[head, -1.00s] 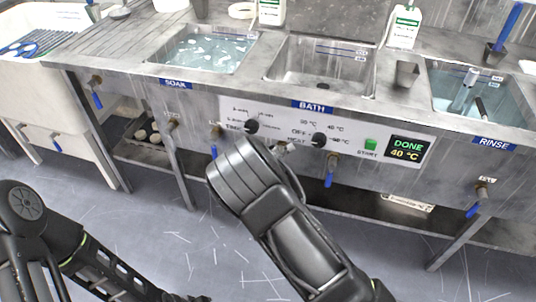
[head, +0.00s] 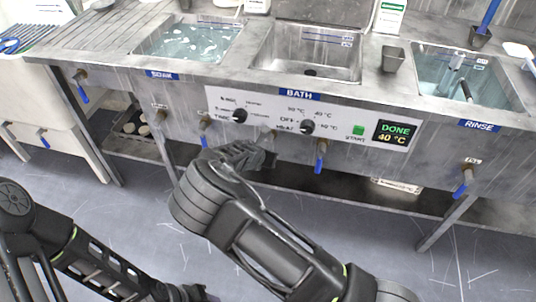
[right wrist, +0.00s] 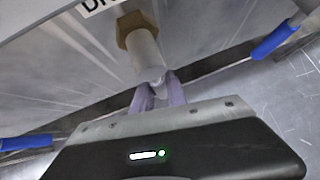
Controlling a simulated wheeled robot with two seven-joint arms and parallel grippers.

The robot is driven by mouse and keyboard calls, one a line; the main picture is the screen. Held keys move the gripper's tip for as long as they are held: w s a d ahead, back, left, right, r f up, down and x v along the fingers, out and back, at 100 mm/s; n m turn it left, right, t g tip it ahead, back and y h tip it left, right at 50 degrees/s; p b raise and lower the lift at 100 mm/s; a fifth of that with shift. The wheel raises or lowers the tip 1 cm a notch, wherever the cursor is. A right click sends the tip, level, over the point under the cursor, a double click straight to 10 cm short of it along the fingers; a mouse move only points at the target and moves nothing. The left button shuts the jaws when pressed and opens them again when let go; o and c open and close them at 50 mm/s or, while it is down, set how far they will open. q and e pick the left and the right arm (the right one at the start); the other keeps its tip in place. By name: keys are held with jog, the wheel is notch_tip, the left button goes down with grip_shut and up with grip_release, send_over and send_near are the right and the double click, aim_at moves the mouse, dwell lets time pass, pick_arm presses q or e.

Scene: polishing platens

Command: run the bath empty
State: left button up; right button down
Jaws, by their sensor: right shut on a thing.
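In the right wrist view my right gripper (right wrist: 158,90) is shut on the drain valve (right wrist: 143,55), a pale pipe under a brass nut. A partly cut-off label starting "DR" is above it. The fingers hide the gripped part. My left gripper (head: 188,292) is low at the bottom edge, its jaws unclear.
The SOAK basin (head: 190,42) holds cloudy water; the RINSE basin (head: 440,80) holds water and tools. The display (head: 394,132) reads DONE 40 °C. A blue-handled tap (head: 319,156) hangs right of my right gripper, another (head: 204,132) left. A shelf lies below.

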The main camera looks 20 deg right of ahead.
jog(key=c, duration=1.3)
grip_release()
jog(key=v, duration=0.7)
jog(key=shift+s+a+r+p, duration=0.2)
jog(key=shift+s+r+p, duration=0.05)
jog(key=shift+p, duration=0.15)
